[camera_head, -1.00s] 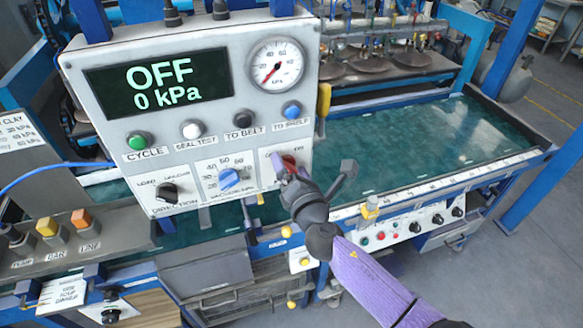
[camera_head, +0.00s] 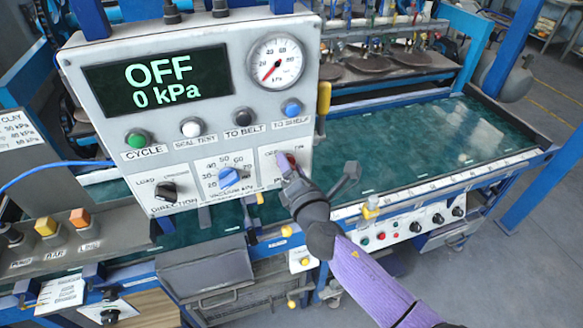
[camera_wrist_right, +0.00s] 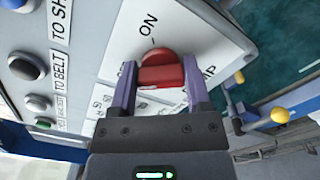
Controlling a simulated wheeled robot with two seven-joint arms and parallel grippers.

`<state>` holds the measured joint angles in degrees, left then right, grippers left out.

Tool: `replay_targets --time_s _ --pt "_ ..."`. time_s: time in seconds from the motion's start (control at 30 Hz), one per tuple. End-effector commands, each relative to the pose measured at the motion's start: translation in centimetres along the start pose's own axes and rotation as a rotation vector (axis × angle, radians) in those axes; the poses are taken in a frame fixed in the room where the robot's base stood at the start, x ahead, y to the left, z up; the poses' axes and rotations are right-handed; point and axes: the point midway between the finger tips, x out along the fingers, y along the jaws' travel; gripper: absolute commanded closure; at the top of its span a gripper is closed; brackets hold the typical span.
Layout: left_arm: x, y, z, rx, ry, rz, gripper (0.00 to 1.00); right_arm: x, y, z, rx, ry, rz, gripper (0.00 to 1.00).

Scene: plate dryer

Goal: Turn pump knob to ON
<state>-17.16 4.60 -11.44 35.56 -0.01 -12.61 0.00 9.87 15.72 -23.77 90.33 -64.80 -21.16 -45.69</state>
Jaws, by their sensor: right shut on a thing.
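The red pump knob (camera_wrist_right: 160,72) is on the front of a grey control box, on a white label plate. My right gripper (camera_wrist_right: 161,84) is shut on the knob, one purple finger on each side of its bar. The word ON stands just above the knob in the wrist view; I cannot tell exactly where the pointer is set. In the head view the knob (camera_head: 291,159) is partly hidden by my right gripper (camera_head: 285,168). The display (camera_head: 157,82) reads OFF and 0 kPa. My left gripper is not in view.
A blue vacuum knob (camera_head: 229,176) and a black direction knob (camera_head: 166,191) sit left of the red knob. Push buttons line the box above them. A yellow handle (camera_head: 323,100) is at the box's right edge. A green-topped table (camera_head: 430,140) extends to the right.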

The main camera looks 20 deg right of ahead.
Motion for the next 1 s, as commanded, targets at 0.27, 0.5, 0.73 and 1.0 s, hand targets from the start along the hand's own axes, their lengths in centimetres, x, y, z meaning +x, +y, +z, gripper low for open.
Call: replay_targets --time_s 0.27,0.5,0.73,1.0 --pt "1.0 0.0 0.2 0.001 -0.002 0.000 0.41 0.0 -0.2 -0.1 0.244 0.000 0.000 0.97" --pt "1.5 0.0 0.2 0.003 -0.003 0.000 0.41 0.0 -0.3 -0.2 0.473 0.000 -0.001 0.97" --pt "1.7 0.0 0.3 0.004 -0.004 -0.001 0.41 0.0 -0.4 -0.2 0.692 -0.001 -0.001 0.97" --pt "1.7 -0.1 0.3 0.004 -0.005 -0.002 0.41 0.0 -0.5 -0.2 0.947 -0.001 -0.002 0.97"
